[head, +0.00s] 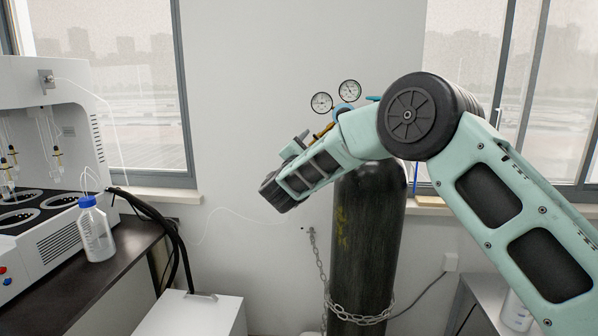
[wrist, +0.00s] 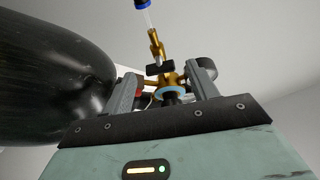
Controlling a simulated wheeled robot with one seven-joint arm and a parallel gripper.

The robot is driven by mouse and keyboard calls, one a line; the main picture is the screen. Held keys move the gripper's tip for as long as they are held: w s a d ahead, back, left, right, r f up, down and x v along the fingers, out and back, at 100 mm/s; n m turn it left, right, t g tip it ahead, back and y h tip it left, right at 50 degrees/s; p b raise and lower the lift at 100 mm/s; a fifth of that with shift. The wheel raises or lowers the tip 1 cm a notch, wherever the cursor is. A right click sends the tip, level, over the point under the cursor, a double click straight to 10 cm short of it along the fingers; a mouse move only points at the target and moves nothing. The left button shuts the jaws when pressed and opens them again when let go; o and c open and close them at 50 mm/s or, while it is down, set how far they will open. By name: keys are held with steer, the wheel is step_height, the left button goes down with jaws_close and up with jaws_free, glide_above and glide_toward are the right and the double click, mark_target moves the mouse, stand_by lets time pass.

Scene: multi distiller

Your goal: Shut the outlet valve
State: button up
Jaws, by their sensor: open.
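A dark gas cylinder (head: 366,240) stands upright by the wall, with a brass regulator (head: 323,131) at its top. The regulator carries two round gauges (head: 321,102) and some blue parts; my arm hides much of it. In the wrist view, the brass regulator (wrist: 155,46) has a black cross handle (wrist: 160,68), with a pale blue ring (wrist: 172,91) nearer my gripper. I cannot tell for sure which part is the outlet valve. My gripper (wrist: 167,78) is open, one finger on each side of these parts. Contact cannot be told. The dark cylinder (wrist: 50,75) lies left.
A chain (head: 355,315) loops around the cylinder. A white cabinet (head: 195,315) stands at the lower left. A white distiller (head: 50,150) and a blue-capped bottle (head: 95,232) stand on the dark bench (head: 90,300). The wall and windows close off the back.

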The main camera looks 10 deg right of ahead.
steer(key=b+v, duration=0.3)
steer(key=v, duration=1)
steer(key=shift+s, duration=0.15)
steer(key=shift+a+f, duration=0.1)
steer(key=shift+a, duration=0.05)
steer(key=s+a+f+n+g+y, duration=0.2)
steer(key=s+a+n+y, duration=0.3)
steer(key=a+n+y, duration=0.3)
steer(key=s+a+f+n+g+y, duration=0.2)
steer(key=s+a+n+y, duration=0.35)
steer(key=y, duration=0.35)
steer(key=s+d+f+n+g, duration=0.1)
steer(key=s+f+n+g, duration=0.3)
steer(key=s, duration=0.5)
steer(key=s+d+f+n+g, duration=0.2)
steer(key=s+f+n+g, duration=0.25)
steer(key=s, duration=0.55)
steer(key=s+d+f+n+g+h, duration=0.1)
steer(key=s+d+g+h, duration=0.1)
steer(key=s+d, duration=0.4)
steer(key=s+d+f+n+g+h, duration=0.1)
steer(key=s+d+f+g+h, duration=0.1)
steer(key=s+d, duration=0.3)
steer(key=s+g, duration=0.1)
steer(key=s, duration=0.2)
steer(key=shift+d+f+h, duration=0.3)
steer(key=shift+d, duration=0.1)
